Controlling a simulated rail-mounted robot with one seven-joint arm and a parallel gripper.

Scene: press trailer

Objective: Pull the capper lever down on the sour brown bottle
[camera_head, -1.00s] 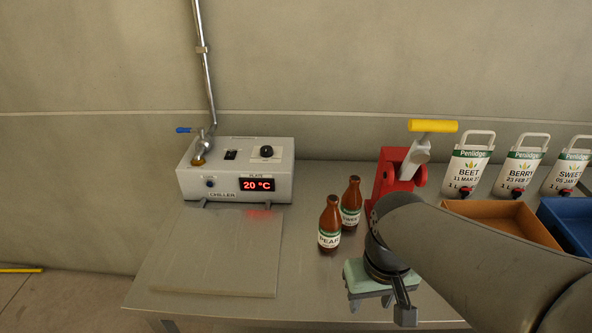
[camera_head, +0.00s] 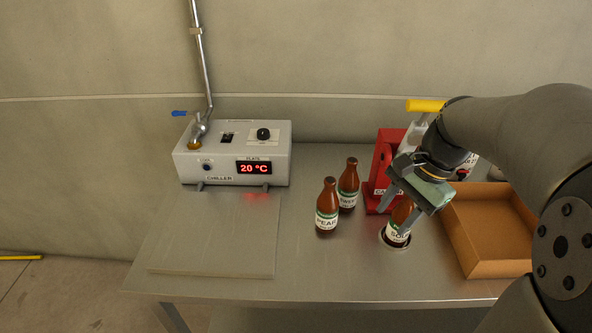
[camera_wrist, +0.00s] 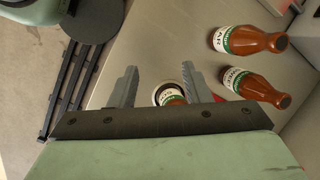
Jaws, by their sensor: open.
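The brown bottle labelled "SOU…" (camera_head: 397,236) stands upright in a round ring on the steel table, in front of the capper. Its upper part is partly hidden by my gripper. The red capper (camera_head: 384,158) stands behind it, its grey lever (camera_head: 409,140) raised with a yellow handle (camera_head: 425,105) on top; my arm covers the handle's right end. My gripper (camera_head: 399,218) is open, fingers pointing down on either side of the bottle's upper part; contact is unclear. In the wrist view the sour bottle (camera_wrist: 170,97) shows between the open fingers.
The PEAR bottle (camera_head: 327,208) and SWEET bottle (camera_head: 347,186) stand left of the capper. An empty orange-brown tray (camera_head: 474,270) lies to the right, close to my arm. The chiller (camera_head: 232,153) and its plate (camera_head: 215,245) are at left.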

